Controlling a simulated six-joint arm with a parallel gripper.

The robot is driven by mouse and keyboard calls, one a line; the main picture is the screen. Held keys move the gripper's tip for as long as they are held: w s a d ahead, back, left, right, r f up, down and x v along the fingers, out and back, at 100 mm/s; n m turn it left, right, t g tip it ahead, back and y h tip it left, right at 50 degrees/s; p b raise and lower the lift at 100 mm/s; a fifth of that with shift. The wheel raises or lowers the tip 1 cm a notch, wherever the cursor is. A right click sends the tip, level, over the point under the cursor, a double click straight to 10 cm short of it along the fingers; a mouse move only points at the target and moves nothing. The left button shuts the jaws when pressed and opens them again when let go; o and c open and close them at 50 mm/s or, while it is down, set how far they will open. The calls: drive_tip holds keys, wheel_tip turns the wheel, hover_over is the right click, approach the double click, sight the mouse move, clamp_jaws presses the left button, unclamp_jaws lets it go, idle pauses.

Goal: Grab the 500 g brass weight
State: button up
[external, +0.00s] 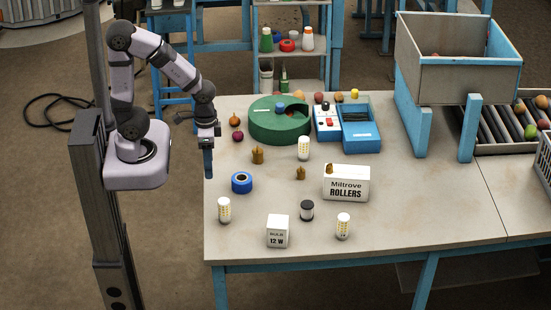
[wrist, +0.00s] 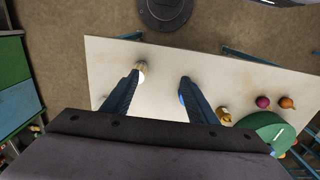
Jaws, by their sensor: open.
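Three brass weights show in the external view. The largest-looking one (external: 257,155) stands on the table in front of the green turntable, and a smaller one (external: 300,173) stands to its right. A third small one (external: 329,168) appears at the top of the Miltrove Rollers box. No weight's marking can be read. My gripper (external: 208,172) is above the table's left edge, pointing down, left of the weights. In the wrist view my gripper (wrist: 159,76) is open and empty, and a brass weight (wrist: 223,115) lies right of the right finger.
A blue tape roll (external: 241,182) and a bulb (external: 224,210) stand near my gripper.

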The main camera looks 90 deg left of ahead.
drive_tip(key=n+t+y+b, duration=0.45)
drive_tip(key=t+b, duration=0.45)
drive_tip(key=b, duration=1.1)
hover_over(257, 153)
drive_tip(key=s, duration=0.3)
wheel_tip(257, 153, down, 8)
drive_tip(key=f, duration=0.1)
drive_tip(key=a+t+b, duration=0.1)
drive_tip(key=b, duration=0.2)
drive_tip(key=s+a+f+m+t+b, duration=0.1)
drive_tip(key=b, duration=0.3)
drive_tip(key=shift+f+t, duration=0.3)
drive_tip(key=shift+t, duration=0.1)
drive_tip(key=s+f+t+b, duration=0.1)
drive_tip(key=b, duration=0.1)
drive_tip(key=s+d+f+m+h+b, duration=0.1)
drive_tip(key=b, duration=0.2)
drive_tip(key=shift+s+f+t, duration=0.1)
drive_tip(key=shift+f+t, duration=0.3)
drive_tip(key=shift+s+d+f+h+b, duration=0.15)
drive_tip(key=shift+s+d+h+b, duration=0.1)
drive_tip(key=shift+h+b, duration=0.15)
drive_tip(key=shift+w, duration=0.1)
